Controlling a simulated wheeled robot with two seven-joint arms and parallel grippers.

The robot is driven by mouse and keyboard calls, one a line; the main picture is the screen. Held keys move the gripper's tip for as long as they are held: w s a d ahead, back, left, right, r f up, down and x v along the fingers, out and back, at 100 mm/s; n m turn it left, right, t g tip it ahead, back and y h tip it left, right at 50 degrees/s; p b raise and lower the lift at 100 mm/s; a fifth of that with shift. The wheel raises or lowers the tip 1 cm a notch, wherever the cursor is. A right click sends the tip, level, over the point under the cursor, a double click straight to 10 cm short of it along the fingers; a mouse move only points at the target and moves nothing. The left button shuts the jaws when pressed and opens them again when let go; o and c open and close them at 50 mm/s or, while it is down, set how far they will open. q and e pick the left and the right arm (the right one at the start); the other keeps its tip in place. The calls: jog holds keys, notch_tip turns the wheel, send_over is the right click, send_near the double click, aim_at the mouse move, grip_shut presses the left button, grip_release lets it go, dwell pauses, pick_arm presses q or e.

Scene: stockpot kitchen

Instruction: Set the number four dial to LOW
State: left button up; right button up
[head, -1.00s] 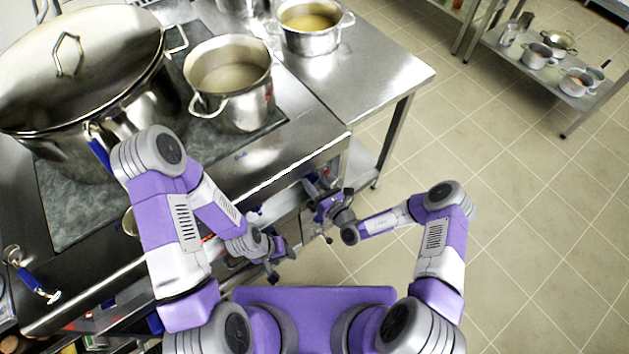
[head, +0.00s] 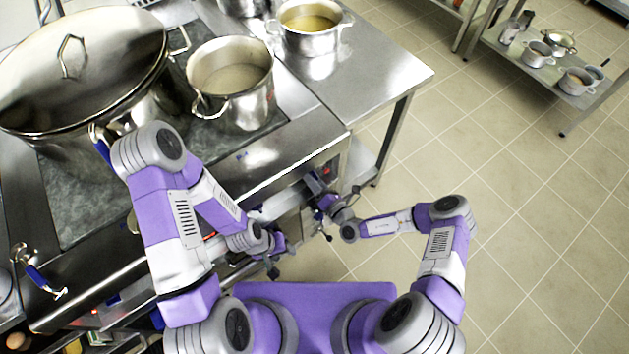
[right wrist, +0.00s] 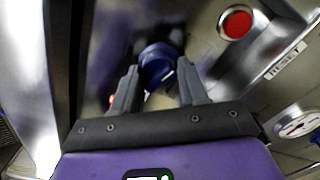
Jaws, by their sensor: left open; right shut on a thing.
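A blue round dial (right wrist: 157,62) on the stove's front panel sits between the fingers of my right gripper (right wrist: 157,82) in the right wrist view. The gripper is shut on it. Its number, pointer and LOW mark cannot be read. In the head view my right gripper (head: 322,198) is at the right end of the stove front, and the dial cannot be made out there. My left gripper (head: 277,257) is open and empty, lower and to the left, in front of the stove front.
In the right wrist view, a red button (right wrist: 236,22), a RESET label (right wrist: 285,61) and a round white-faced gauge or dial (right wrist: 298,122) are right of the fingers. A lidded stockpot (head: 85,65) and an open pot (head: 230,80) stand on the stove.

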dwell(0.4)
jog(key=o, duration=1.1)
jog(key=shift+c, duration=0.2)
jog(key=p+v, duration=0.1)
jog(key=v, duration=0.6)
jog(key=shift+s, duration=0.25)
jog(key=shift+d, duration=0.15)
